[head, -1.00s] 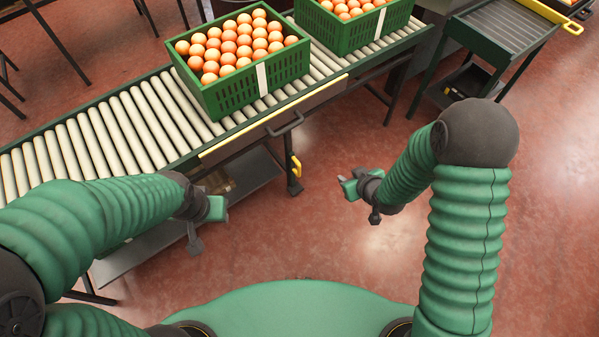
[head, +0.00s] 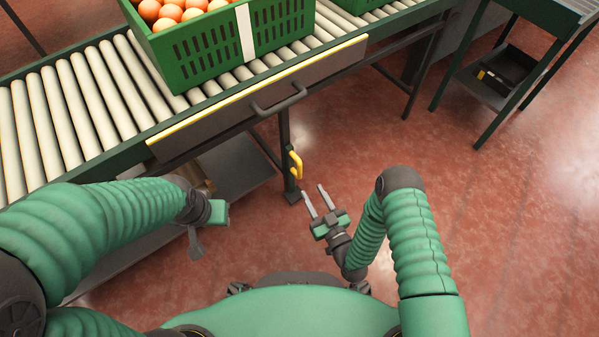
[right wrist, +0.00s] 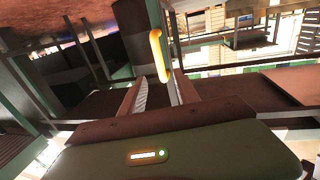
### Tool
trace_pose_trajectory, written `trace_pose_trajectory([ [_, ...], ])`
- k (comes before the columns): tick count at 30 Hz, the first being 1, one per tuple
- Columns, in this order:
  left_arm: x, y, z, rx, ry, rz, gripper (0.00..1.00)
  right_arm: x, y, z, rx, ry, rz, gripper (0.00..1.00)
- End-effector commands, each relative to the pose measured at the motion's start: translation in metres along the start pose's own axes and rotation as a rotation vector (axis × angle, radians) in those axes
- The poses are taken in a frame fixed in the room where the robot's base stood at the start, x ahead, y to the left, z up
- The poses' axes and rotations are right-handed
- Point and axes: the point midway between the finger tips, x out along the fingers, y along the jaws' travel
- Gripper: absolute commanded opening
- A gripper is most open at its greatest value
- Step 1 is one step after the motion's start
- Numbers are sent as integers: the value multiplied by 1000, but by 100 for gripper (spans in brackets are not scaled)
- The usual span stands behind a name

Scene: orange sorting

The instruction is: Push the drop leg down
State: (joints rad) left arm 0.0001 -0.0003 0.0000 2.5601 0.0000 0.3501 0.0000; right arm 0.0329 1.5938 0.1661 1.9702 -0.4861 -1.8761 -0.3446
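The drop leg (head: 285,135) is a dark upright post under the front edge of the roller conveyor, with a yellow handle (head: 296,164) on its side and a dark foot at its bottom. My right gripper (head: 313,190) is open and empty, its two fingers pointing at the handle from just below it in the head view. In the right wrist view the yellow handle (right wrist: 160,54) shows beyond the fingertips, roughly between the finger lines; I see no contact. My left gripper (head: 217,212) is beside the conveyor at left; its fingers are not clear.
A hinged-looking panel with a dark bar handle (head: 279,101) and yellow edge runs along the conveyor (head: 70,120) front. A green crate (head: 200,55) of oranges stands on the rollers. A lower shelf (head: 235,165) lies under it. Red floor at right is open up to a green stand (head: 500,75).

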Motion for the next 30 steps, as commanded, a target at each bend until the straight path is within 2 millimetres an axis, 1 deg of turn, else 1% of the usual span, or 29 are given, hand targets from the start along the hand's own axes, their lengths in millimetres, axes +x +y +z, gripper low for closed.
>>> trace_pose_trajectory([
  [1, 14, 0, 3, 0, 0, 0, 36, 14, 0, 6, -2, 6, -1, 38],
  [6, 36, 0, 8, 0, 0, 0, 36, 58, 0, 6, -3, 5, -1, 38],
  [9, 46, 0, 11, 0, 0, 0, 36, 80, 0, 6, -1, 3, -2, 38],
  [12, 53, 0, 12, 0, 0, 0, 36, 96, 0, 4, 0, 1, -1, 38],
  [16, 55, 0, 13, 0, 0, 0, 36, 106, 0, 2, 0, -1, -1, 38],
  [23, 54, 0, 13, 0, 0, 0, 36, 107, 0, 0, 0, -2, -1, 38],
  [26, 54, 0, 13, 0, 0, 0, 36, 107, 0, 0, 0, -2, -1, 27],
  [30, 54, 0, 13, 0, 0, 0, 36, 107, 0, 1, 0, -2, -1, 9],
])
